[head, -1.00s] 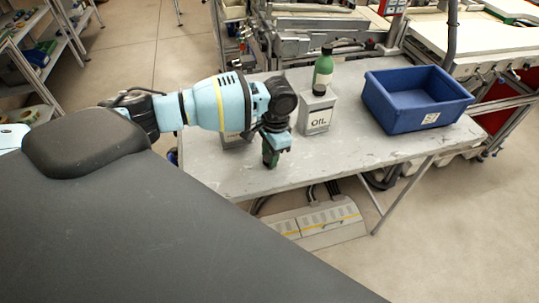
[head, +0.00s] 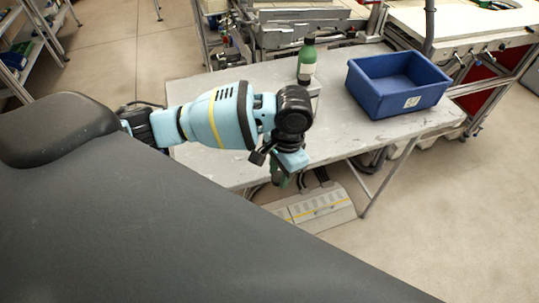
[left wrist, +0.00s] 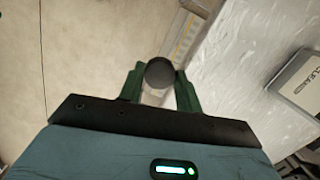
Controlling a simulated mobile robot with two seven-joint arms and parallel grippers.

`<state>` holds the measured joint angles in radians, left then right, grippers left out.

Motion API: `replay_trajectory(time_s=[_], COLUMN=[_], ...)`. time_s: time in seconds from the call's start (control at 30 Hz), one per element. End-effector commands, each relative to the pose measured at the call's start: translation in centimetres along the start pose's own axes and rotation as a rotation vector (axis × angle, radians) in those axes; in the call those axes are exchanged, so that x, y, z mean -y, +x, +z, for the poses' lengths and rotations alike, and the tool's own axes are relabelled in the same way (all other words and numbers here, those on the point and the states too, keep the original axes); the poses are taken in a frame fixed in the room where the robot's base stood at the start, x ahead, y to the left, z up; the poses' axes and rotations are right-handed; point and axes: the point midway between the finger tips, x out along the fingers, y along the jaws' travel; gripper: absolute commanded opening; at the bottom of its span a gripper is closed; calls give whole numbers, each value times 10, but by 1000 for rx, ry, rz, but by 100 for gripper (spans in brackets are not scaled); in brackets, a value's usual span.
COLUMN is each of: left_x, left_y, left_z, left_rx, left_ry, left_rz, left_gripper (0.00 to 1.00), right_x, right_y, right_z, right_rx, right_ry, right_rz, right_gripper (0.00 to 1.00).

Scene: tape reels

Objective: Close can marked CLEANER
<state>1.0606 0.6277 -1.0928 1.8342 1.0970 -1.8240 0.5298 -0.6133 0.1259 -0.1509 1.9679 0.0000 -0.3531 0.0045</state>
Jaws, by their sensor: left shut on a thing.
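My left gripper (head: 281,179) hangs past the front edge of the table. In the left wrist view (left wrist: 160,85) its green fingers are shut on a dark round cap (left wrist: 160,72), with floor below it. The grey can marked CLEANER (left wrist: 298,86) is on the table at the right of the wrist view, apart from the gripper and cut off by the frame. Whether its mouth is open does not show. My right gripper is not in view.
The grey table (head: 207,160) holds a green bottle (head: 306,62) and a blue bin (head: 398,85). A floor plate with a yellow stripe (head: 318,207) lies below the table. The table's front right is clear.

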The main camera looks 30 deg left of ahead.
Motion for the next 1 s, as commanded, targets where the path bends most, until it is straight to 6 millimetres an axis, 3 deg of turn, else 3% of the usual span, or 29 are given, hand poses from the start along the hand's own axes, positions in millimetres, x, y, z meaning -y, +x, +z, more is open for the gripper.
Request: replay_trajectory(time_s=[0.23, 0.7, 0.87, 1.0], left_x=[-20, -20, -8, 4], left_y=[-2, -3, -24, -52], left_z=[3, 4, 11, 24], left_rx=[0, -1, -11, -14], left_ry=[0, -9, -128, -301], left_rz=[1, 1, 10, 30], left_gripper=[13, 13, 13, 13], right_x=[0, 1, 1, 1], right_y=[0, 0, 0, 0], right_z=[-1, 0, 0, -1], right_rx=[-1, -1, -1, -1], right_ry=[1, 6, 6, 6], right_rz=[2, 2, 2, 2], right_gripper=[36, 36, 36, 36])
